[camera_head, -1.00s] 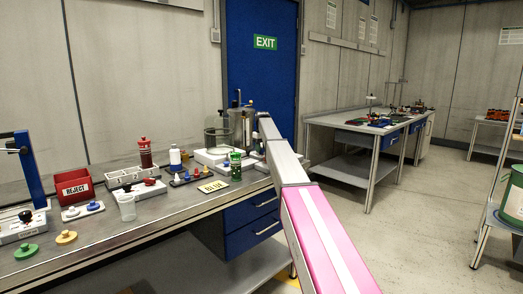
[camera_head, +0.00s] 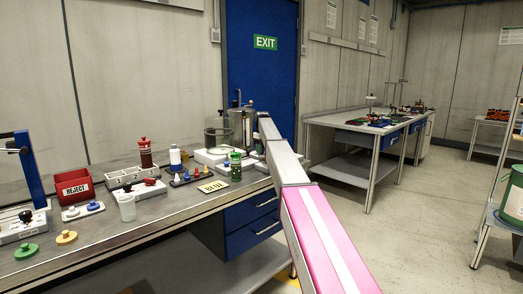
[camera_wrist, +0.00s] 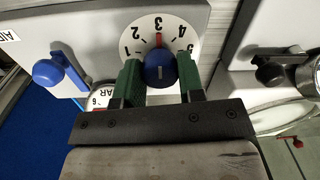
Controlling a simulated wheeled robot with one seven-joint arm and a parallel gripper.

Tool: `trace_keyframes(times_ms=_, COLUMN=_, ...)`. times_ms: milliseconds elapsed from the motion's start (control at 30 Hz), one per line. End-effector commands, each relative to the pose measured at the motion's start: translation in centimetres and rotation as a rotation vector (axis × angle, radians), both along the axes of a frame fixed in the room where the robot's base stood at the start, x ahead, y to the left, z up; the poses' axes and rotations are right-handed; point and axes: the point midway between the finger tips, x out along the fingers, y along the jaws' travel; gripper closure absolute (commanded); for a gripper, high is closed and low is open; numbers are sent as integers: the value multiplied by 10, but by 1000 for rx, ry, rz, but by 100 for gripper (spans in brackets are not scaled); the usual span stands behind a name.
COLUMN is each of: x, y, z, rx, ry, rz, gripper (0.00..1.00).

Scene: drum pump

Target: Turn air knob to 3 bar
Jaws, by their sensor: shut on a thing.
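A blue knob (camera_wrist: 160,70) sits at the middle of a white dial (camera_wrist: 142,28) numbered 1 to 5 in the wrist view. A white line on the knob points up the picture, toward the 3. A red mark on the dial also lies at the 3. My gripper (camera_wrist: 160,82) is shut on the knob, with one green finger on each side. An AIR label (camera_wrist: 8,36) is on the panel at the left. In the head view, my arm hides the knob and my gripper.
A blue-ended lever (camera_wrist: 48,72) is left of my gripper, and a dark lever (camera_wrist: 268,73) is on the right. A gauge marked BAR (camera_wrist: 102,98) is partly hidden below the dial. In the head view, the workbench (camera_head: 95,238) holds a red REJECT bin (camera_head: 75,188) and several small items.

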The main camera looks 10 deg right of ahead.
Motion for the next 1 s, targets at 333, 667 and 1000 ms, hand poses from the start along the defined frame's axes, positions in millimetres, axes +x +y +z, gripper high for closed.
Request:
trace_keyframes(times_ms=333, x=1, y=0, z=1, rx=0, ry=-1, rz=-1, gripper=39)
trace_keyframes(times_ms=667, x=0, y=0, z=3, rx=0, ry=-1, rz=-2, gripper=39)
trace_keyframes(times_ms=1000, x=2, y=-1, z=46, rx=0, ry=-3, rz=-2, gripper=39)
